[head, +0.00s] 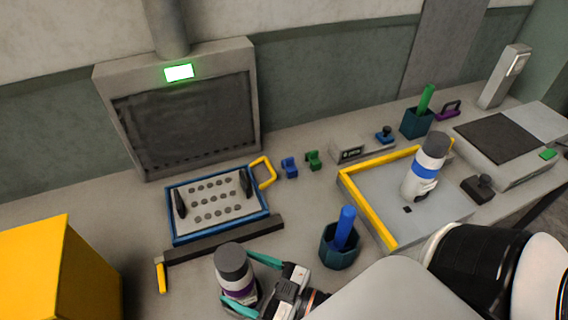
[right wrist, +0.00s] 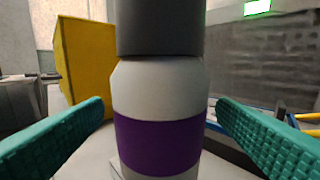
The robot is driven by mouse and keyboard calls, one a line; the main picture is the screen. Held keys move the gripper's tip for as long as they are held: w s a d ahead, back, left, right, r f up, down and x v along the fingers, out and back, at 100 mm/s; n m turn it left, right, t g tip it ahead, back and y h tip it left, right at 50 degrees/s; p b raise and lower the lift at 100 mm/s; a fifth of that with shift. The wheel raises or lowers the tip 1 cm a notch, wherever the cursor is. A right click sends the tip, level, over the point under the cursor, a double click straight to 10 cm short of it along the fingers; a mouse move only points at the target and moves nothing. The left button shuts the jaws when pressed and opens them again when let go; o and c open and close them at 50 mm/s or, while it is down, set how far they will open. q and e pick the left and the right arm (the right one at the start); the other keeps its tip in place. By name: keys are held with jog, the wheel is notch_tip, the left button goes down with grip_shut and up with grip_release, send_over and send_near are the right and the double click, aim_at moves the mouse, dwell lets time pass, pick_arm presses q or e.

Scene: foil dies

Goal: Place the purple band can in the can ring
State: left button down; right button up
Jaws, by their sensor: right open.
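The purple band can (head: 232,270) stands upright at the front of the bench in the head view, with a dark grey cap and pale body. In the right wrist view the can (right wrist: 157,145) fills the middle, its purple band low in the picture. My right gripper (head: 252,284) is open, its teal fingers on either side of the can. In the right wrist view gaps show between the can and both fingers (right wrist: 160,135). I cannot make out the can ring for certain. My left gripper is not in view.
A blue-band can (head: 424,172) stands on a yellow-edged grey tray (head: 372,208). A dark teal holder (head: 338,256) with a blue stick is right of my gripper. A blue-framed rack (head: 212,218) lies behind, and a yellow box (head: 40,270) stands at left.

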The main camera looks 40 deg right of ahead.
jog(key=b+v, duration=0.1)
jog(key=v, duration=0.5)
jog(key=shift+s+d+f, duration=0.1)
jog(key=shift+s, duration=0.2)
jog(key=shift+s+d, duration=0.4)
jog(key=shift+s, duration=0.25)
